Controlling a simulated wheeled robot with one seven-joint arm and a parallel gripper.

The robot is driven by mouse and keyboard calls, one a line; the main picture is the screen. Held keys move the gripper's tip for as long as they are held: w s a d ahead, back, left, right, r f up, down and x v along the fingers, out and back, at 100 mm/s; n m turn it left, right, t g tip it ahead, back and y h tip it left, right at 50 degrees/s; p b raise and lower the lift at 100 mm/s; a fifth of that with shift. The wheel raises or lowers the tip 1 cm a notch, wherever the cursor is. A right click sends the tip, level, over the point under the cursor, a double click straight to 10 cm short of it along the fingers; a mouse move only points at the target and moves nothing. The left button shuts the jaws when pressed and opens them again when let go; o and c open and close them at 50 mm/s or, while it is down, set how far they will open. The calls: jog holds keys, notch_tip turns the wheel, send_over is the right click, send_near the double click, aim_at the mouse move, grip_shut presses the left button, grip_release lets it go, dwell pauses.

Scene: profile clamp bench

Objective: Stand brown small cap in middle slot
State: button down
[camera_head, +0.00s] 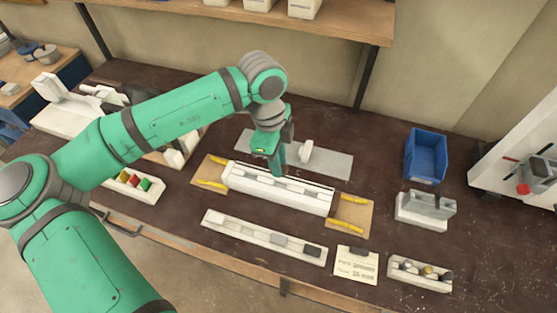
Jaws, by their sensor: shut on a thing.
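My gripper (277,172) points down at the back edge of a long white profile (304,204), left of its middle. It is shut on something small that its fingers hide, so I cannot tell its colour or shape. The profile lies at a slant, with pale grey pieces or slots along its top. I cannot make out a brown small cap, and the middle slot is not clear at this size. A white strip (233,228) in front carries several grey caps, with a dark grey one (312,250) at its right end.
Yellow clamps (212,184) flank the profile, the other at the right end (352,197). A grey plate (335,164) with a white piece lies behind. A blue bin (426,155), grey block (425,208), printed card (356,264) and knob holder (420,284) stand right.

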jog(key=shift+d+f, duration=0.2)
jog(key=shift+f, duration=1.6)
jog(key=shift+w+f, duration=0.1)
jog(key=shift+f, duration=0.8)
jog(key=shift+f, duration=0.65)
jog(key=c, duration=1.5)
grip_release()
jog(key=shift+c, duration=0.2)
jog(key=shift+r, duration=3.4)
jog(key=shift+a+r, duration=0.1)
jog(key=shift+r, duration=0.5)
